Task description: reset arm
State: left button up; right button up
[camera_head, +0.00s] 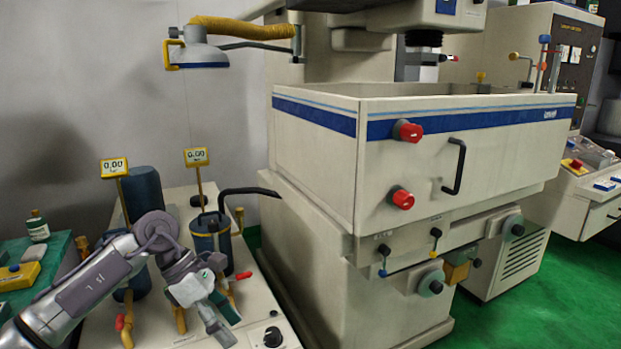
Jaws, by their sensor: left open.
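My left arm comes in from the lower left over the white bench. My left gripper (222,325) points down and to the right, above the bench top, near a red-handled valve. It is open and I see nothing held in it. The fingertips are small and partly turned away from view. My right arm and right gripper do not show.
A white bench (255,312) carries dark blue cylinders (145,190) and two yellow gauges reading 0.00 (196,156). The large spark erosion machine (310,165) with red knobs (408,131) stands right of it. A green table (55,250) holds a bottle (37,226). Green floor (570,290) is clear at right.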

pick_arm(q)
jog(key=w+d+f+n+t+h, duration=0.45)
jog(key=d+f+n+h, duration=0.45)
jog(key=n, duration=0.4)
jog(key=s+a+f+n+t+y, duration=0.1)
jog(key=a+f+n+t+y, duration=0.25)
jog(key=f+n, duration=0.55)
jog(key=s+a+f+n+t+y, duration=0.15)
jog(key=a+f+n+t, duration=0.35)
jog(key=f, duration=0.6)
jog(key=s+a+f+n+t+y, duration=0.1)
jog(key=a+f+n+y, duration=0.25)
jog(key=f+n, duration=0.55)
jog(key=s+a+f+n+g+y, duration=0.2)
jog(key=s+f+n+y, duration=0.15)
jog(key=s+f, duration=0.55)
jog(key=s+a+f+n+g+y, duration=0.2)
jog(key=s+a+f+n, duration=0.15)
jog(key=s+f, duration=0.5)
jog(key=s+f+n+g, duration=0.3)
jog(key=s+f, duration=0.1)
jog(key=s, duration=1.1)
jog(key=s+f+n+g+y, duration=0.1)
jog(key=s+f+n+g, duration=0.2)
jog(key=s, duration=1.2)
notch_tip(320, 180, down, 2)
jog(key=shift+f+n+g+y, duration=0.1)
jog(key=shift+n+g+y, duration=0.25)
jog(key=shift+g, duration=0.35)
